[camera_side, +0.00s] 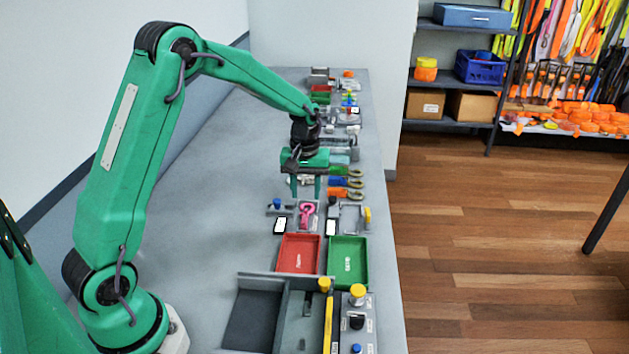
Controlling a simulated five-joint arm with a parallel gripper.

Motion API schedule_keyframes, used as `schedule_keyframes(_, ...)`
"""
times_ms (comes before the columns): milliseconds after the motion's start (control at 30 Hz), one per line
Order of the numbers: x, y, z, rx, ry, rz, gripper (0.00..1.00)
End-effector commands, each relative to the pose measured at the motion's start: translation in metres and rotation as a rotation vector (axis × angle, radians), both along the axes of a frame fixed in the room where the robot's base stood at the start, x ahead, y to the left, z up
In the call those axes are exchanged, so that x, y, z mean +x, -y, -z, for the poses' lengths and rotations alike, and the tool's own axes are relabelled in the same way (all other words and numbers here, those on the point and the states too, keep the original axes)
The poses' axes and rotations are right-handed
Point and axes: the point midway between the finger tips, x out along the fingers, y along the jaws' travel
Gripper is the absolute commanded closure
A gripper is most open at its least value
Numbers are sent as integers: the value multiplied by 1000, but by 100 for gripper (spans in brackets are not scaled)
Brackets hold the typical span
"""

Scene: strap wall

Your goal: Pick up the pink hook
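The pink hook (306,213) lies in a small grey holder on the bench, just behind the red tray. My gripper (305,189) hangs above and slightly behind the hook, pointing down. Its two green fingers are apart with a gap between them, and nothing shows between them. The fingertips look clear of the hook, though the exact height is hard to tell from this side.
A red tray (299,254) and a green tray (348,262) stand in front of the hook. Green, blue and orange hooks (346,183) lie right of my gripper. A grey fixture with yellow knobs (357,294) is at the front. Bare bench (200,220) lies left.

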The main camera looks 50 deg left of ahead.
Motion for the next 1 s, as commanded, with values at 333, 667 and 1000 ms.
schedule_keyframes(333, -1, 0, 21, 0, -1, 0, 60)
schedule_keyframes(667, -3, 0, 36, -1, -5, 0, 60)
schedule_keyframes(1000, -4, 0, 70, -1, -2, 0, 60)
